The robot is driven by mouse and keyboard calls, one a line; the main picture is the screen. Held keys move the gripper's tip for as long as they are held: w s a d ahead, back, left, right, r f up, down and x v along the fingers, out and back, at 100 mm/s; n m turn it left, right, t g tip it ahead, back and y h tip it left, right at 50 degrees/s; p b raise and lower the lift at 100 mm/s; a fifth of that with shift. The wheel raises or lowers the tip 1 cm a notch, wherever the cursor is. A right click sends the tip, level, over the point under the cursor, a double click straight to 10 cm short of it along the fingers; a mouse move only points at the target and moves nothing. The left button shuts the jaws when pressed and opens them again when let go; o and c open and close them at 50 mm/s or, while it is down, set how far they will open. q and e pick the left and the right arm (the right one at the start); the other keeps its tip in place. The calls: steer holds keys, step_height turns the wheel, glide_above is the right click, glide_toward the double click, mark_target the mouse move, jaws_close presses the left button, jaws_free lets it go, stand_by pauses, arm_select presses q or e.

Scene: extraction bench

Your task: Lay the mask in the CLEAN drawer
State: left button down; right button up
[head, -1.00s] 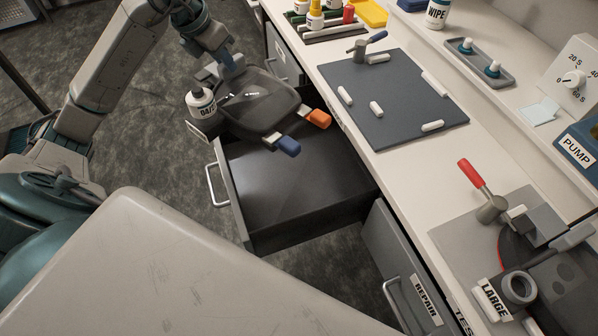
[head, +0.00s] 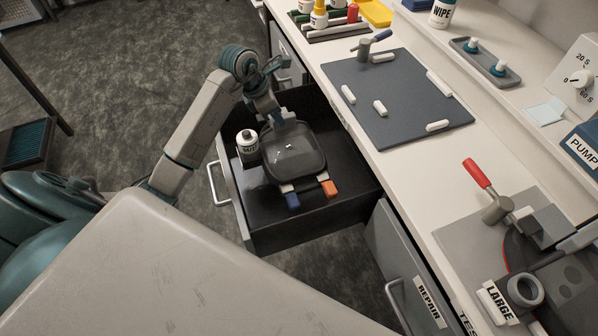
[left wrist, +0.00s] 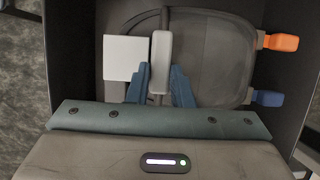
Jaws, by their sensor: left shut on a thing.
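The mask (head: 294,152) is a dark grey rounded piece with an orange tab (head: 329,189) and a blue tab (head: 292,201). It is inside the open drawer (head: 258,231), low over its dark floor; I cannot tell whether it touches the floor. In the left wrist view the mask (left wrist: 215,60) lies between the drawer walls. My left gripper (left wrist: 159,82) is shut on the mask's pale upright grip (left wrist: 160,50). In the head view my left gripper (head: 277,117) reaches down at the mask's far edge. The drawer's front label is not visible. My right gripper is out of view.
A white bottle with a dark cap (head: 247,147) shows at the mask's left, by the drawer's front wall. A closed drawer labelled REPAIR (head: 405,270) is nearer. The white bench (head: 405,165) edges the drawer on the right and carries a grey mat (head: 395,105).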

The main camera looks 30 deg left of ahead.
mark_target(261, 118)
arm_select(q)
step_height(261, 118, down, 10)
steer(key=shift+f+p, duration=0.1)
steer(key=shift+p, duration=1)
steer(key=c, duration=1.7)
jaws_free()
steer(key=shift+f, duration=0.15)
steer(key=o, duration=0.4)
steer(key=shift+r, duration=0.2)
steer(key=b+v, duration=0.2)
steer(key=v, duration=0.9)
steer(key=shift+s, duration=0.15)
steer(key=shift+s+r, duration=0.1)
steer(key=shift+r, duration=0.35)
